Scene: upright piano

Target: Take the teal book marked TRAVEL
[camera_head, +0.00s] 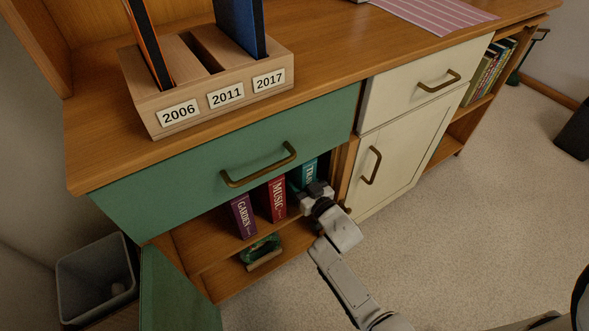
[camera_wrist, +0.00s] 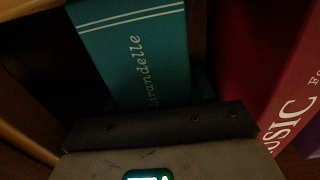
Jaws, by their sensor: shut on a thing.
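The teal book (camera_head: 308,171) stands upright on the shelf under the green drawer, at the right end of a short row. Its spine lettering begins "TRA"; my gripper hides the rest. In the wrist view the teal book (camera_wrist: 133,50) fills the upper middle, with "Lirandelle" on its spine. My gripper (camera_head: 316,191) is at the lower part of the book and is shut on it. In the wrist view my gripper (camera_wrist: 165,126) covers the bottom of the spine, so the contact itself is hidden.
A red MUSIC book (camera_head: 277,199) stands left of the teal one, and a purple GARDEN book (camera_head: 243,216) farther left. The green drawer (camera_head: 225,165) is just above. A wooden divider is close on the right. A green object (camera_head: 261,250) sits on the lower shelf.

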